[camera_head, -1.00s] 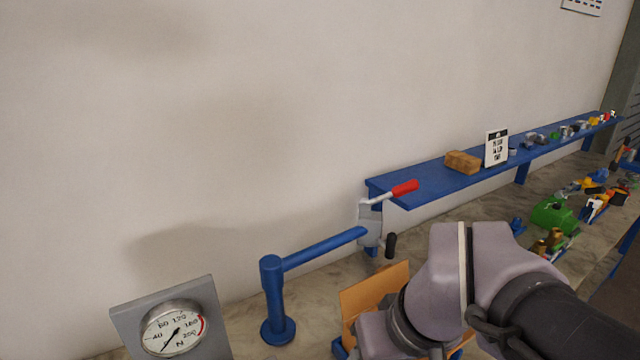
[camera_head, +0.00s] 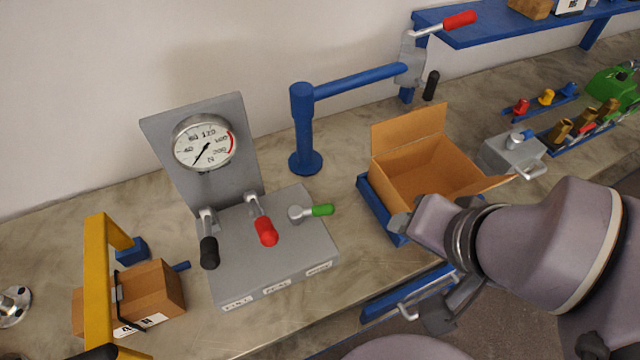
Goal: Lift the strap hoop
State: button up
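A closed brown cardboard box (camera_head: 155,290) sits at the lower left of the bench with a white label on its front. A thin black strap (camera_head: 116,288) stands as a narrow loop at the box, close to a yellow arch (camera_head: 97,270). I take this black loop for the strap hoop, but cannot be sure. The arch hides part of the box. My arm's wrist (camera_head: 455,235) is at the right, in front of an open carton and well away from the strap.
A gauge panel (camera_head: 198,150) stands behind a grey base (camera_head: 270,265) with black, red and green levers, between the strapped box and my arm. A blue post with a bar (camera_head: 303,130) stands behind. The open carton (camera_head: 425,170) sits in a blue tray right of the base.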

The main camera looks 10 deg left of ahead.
aim_at(100, 230)
jog(key=k+u, duration=0.2)
jog(key=u, duration=2.35)
